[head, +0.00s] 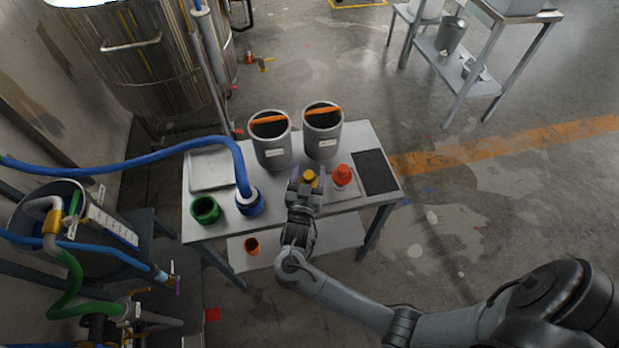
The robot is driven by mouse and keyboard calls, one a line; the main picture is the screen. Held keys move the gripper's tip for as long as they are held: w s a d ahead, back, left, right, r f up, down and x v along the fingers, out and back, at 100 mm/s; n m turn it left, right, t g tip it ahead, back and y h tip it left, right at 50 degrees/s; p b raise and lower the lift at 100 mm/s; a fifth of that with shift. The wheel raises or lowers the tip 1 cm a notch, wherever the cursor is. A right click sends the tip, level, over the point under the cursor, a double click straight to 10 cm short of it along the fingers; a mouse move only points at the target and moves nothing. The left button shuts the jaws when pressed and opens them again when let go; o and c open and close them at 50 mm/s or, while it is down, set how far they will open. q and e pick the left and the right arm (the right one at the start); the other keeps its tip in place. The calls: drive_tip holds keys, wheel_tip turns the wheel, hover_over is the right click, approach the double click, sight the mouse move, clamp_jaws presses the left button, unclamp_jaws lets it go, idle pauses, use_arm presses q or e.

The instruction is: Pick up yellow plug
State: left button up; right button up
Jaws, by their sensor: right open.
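The yellow plug (310,177) is on the table, left of a red plug-like piece (343,172). My right gripper (308,181) is at the yellow plug, with its purple-tinted fingers open on either side of it. The view does not show whether the fingers touch the plug. The wrist hides part of what lies under and in front of the plug. My left gripper is not in the picture.
Two grey buckets (271,152) stand behind the plug on the table (228,226). A blue hose (150,155) ends in a blue coupling left of my gripper, beside a green ring (205,209). A black mat (374,171) lies at the right.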

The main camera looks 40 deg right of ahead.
drive_tip(key=shift+s+a+f, duration=0.15)
drive_tip(key=shift+s+a, duration=0.05)
drive_tip(key=shift+a, duration=0.1)
drive_tip(key=shift+c, duration=1.6)
drive_tip(key=shift+w+d, duration=0.1)
drive_tip(key=c, duration=0.7)
drive_tip(key=shift+c, duration=0.5)
